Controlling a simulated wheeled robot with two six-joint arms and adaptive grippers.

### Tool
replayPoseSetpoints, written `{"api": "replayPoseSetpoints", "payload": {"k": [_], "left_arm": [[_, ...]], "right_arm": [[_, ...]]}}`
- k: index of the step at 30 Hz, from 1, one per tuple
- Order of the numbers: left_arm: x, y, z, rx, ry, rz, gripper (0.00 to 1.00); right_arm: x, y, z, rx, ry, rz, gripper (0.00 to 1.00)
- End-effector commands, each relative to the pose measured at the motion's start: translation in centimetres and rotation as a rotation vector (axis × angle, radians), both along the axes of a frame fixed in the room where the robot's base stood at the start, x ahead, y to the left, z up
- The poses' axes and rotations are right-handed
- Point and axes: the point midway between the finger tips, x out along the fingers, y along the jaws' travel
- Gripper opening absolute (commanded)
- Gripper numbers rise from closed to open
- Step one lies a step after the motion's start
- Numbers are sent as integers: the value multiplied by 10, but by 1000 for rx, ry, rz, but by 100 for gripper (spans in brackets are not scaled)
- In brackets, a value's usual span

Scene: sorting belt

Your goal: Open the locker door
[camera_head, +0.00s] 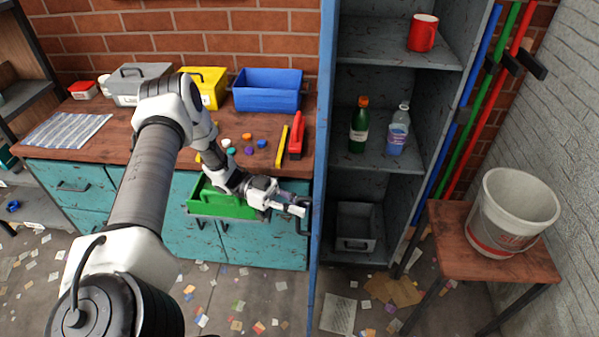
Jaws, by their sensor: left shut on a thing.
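The locker (385,178) stands right of centre, its inside and shelves in plain view. Its blue door (321,130) stands swung out toward me and shows nearly edge-on, as a narrow upright strip on the locker's left. My left gripper (299,207) is at the left side of this door, at about the height of the lower shelf. It is shut on the door's handle, which is mostly hidden by the fingers. My right gripper is not in view.
The locker holds a red mug (422,33), a green bottle (359,125), a clear bottle (398,130) and a grey bin (355,228). A stool (455,238) with a white bucket (512,213) stands right. A workbench (140,150) with several boxes stands left.

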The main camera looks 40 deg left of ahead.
Motion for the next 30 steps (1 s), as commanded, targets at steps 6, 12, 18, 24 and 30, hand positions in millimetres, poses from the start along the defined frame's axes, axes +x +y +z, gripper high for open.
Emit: {"api": "replayPoseSetpoints", "payload": {"k": [6,12,18,24,30], "left_arm": [[1,0,1,-2,-1,1,39],[0,0,1,-1,-1,1,39],[1,1,21,-3,-6,3,39],[1,0,66,-5,-9,3,39],[1,0,96,-3,-5,3,39]], "right_arm": [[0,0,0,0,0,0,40],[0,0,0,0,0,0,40],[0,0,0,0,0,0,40],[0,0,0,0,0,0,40],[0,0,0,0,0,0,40]]}}
